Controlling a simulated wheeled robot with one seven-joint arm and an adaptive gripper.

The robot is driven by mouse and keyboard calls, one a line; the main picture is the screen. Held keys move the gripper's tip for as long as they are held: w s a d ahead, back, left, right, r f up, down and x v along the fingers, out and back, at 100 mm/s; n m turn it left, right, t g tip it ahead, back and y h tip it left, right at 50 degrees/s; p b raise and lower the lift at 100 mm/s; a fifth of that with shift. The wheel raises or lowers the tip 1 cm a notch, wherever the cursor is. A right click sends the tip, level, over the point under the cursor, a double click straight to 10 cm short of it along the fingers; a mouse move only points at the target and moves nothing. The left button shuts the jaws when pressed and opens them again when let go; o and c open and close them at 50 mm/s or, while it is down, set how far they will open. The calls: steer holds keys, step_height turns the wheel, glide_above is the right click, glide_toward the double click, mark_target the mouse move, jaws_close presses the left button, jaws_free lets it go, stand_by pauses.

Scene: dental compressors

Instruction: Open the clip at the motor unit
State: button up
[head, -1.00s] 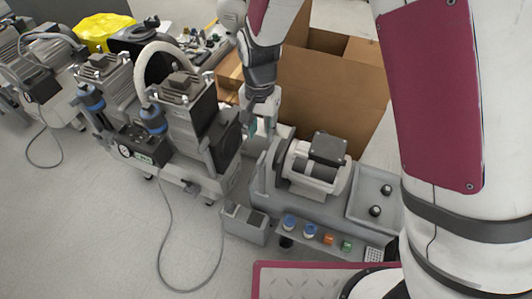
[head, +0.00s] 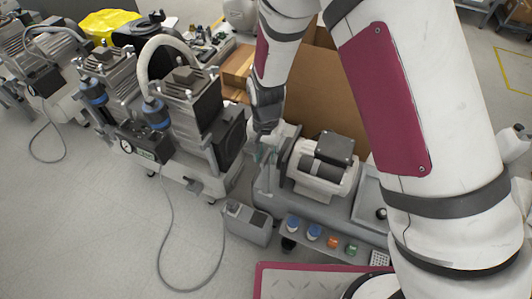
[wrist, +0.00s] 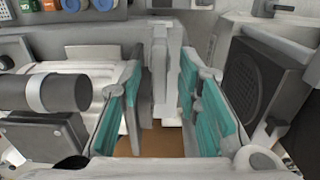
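The motor unit (head: 318,172), with a pale round housing and a dark box on top, sits on a grey base at the centre right of the head view. In the wrist view its dark cylinder and pale band (wrist: 58,94) are at the left. My gripper (head: 263,153) is low at the motor unit's left end. In the wrist view my gripper (wrist: 158,95) is open, its teal-padded fingers apart. An upright pale grey piece (wrist: 159,62), possibly the clip, stands between the fingers with gaps at both sides. I cannot tell whether the clip is latched.
A compressor with a dark ribbed block (head: 192,105) stands close left of my gripper. A cardboard box (head: 325,95) is behind the motor unit. Blue, orange and green knobs (head: 333,242) line the front. A grey box (head: 248,224) and a loose cable (head: 222,250) are front left.

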jaws_close()
steer(key=shift+n, duration=0.3)
steer(key=n, duration=0.3)
steer(key=shift+n, duration=0.3)
steer(key=n, duration=0.4)
steer(key=shift+n, duration=0.3)
steer(key=n, duration=0.9)
steer(key=shift+p, duration=0.4)
